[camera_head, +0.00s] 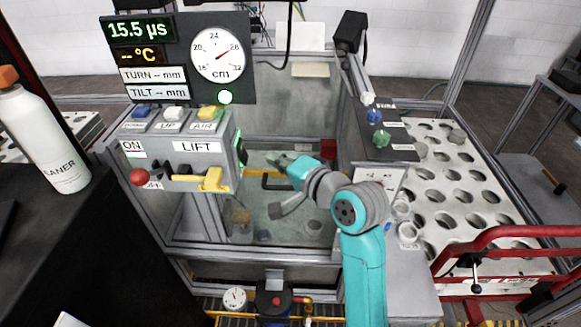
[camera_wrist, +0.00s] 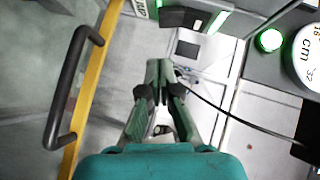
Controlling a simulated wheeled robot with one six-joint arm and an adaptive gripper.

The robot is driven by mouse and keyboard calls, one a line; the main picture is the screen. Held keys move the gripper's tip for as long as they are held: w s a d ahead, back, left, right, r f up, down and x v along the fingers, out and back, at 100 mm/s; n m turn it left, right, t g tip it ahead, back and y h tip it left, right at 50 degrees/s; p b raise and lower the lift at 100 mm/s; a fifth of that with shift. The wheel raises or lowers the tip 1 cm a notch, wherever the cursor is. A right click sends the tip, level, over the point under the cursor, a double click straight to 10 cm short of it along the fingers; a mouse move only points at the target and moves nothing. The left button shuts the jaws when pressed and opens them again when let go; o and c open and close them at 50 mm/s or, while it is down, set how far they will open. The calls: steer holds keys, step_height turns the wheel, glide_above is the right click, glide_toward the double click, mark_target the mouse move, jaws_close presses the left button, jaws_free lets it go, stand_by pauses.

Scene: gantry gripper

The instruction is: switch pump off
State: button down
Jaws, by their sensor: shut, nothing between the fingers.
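The grey control box (camera_head: 190,148) stands at the left of the tank, with a LIFT label and an ON marking. A red-knobbed lever (camera_head: 139,177) and a yellow handle (camera_head: 212,181) are on its front. Blue, white and yellow buttons are on top, with UP and AIR labels. I cannot read which control is marked for the pump. My gripper (camera_head: 277,161) is over the tank, right of the box and apart from its front controls. In the wrist view my gripper (camera_wrist: 158,72) is shut and empty. The red-knobbed lever is not visible in the wrist view.
A yellow bar with a black handle (camera_wrist: 66,88) crosses the tank near my gripper. A thin black cable (camera_wrist: 240,118) runs past the fingertips in the wrist view. The display board (camera_head: 180,58) rises behind the box. A white bottle (camera_head: 40,135) stands at the left.

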mark_target(243, 152)
steer(key=a, duration=0.1)
steer(key=a+f, duration=0.1)
steer(key=a, duration=0.2)
steer(key=shift+w+a+f, duration=0.1)
steer(key=shift+w+f, duration=0.1)
steer(key=shift+w, duration=0.1)
steer(key=shift+a+f+m, duration=0.15)
steer(key=shift+a+m, duration=0.15)
